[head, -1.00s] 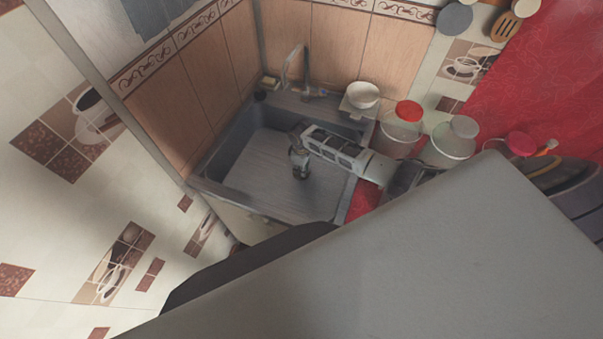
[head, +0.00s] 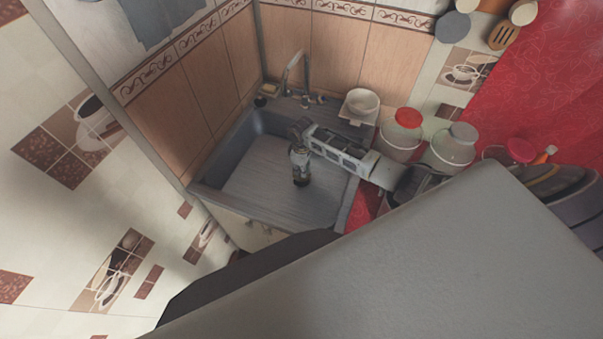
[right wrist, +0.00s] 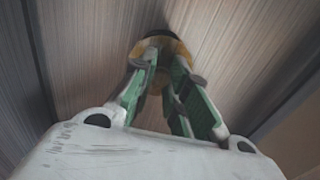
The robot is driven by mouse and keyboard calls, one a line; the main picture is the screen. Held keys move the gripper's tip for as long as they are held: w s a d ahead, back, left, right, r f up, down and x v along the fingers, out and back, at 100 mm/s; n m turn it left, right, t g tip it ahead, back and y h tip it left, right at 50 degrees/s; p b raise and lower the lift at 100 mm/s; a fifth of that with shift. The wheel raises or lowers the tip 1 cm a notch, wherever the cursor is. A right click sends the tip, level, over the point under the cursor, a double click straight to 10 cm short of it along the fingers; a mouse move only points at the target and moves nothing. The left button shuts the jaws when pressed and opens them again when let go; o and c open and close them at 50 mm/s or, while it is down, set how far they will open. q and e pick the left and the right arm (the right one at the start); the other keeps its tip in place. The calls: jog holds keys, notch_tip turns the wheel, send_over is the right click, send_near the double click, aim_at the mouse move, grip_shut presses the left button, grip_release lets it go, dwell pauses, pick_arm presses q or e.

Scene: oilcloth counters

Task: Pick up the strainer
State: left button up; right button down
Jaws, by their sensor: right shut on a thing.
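The strainer shows in the right wrist view as a small round yellow-gold thing (right wrist: 180,47), partly hidden behind the fingertips. My right gripper (right wrist: 163,72) is shut on it, with its green-sided fingers closing in from both sides. In the head view the right gripper (head: 301,180) points down inside the grey sink (head: 260,190), over its ribbed floor. The strainer is too small and covered to make out there, and I cannot tell whether it clears the floor. My left gripper is not in view.
A faucet (head: 287,75) stands at the sink's back edge. Tiled walls close in the left and back.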

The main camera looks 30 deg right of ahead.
jog(key=shift+r, duration=2.85)
jog(key=shift+r, duration=0.15)
